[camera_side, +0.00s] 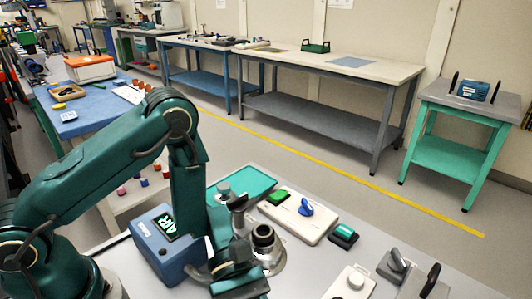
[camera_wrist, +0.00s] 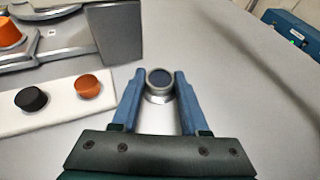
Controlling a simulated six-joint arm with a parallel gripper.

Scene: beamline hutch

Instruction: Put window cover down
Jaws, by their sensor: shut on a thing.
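In the wrist view, my gripper (camera_wrist: 158,80) has its two blue fingers closed on either side of a small round piece with a grey rim and dark centre, which I take for the window cover (camera_wrist: 160,76). A silvery round body shows just below its rim, and the cover's underside is hidden. In the side view, a round fitting with a dark ringed top (camera_side: 263,236) stands on a silvery base beside my wrist. My fingertips are hard to make out there, and I cannot tell whether the cover touches anything below.
In the wrist view, a white strip with a black knob (camera_wrist: 31,99) and an orange knob (camera_wrist: 88,87) lies left, below a grey block (camera_wrist: 114,32). In the side view, a blue box (camera_side: 165,243), teal tray (camera_side: 243,186) and white switch panel (camera_side: 296,216) crowd the bench.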

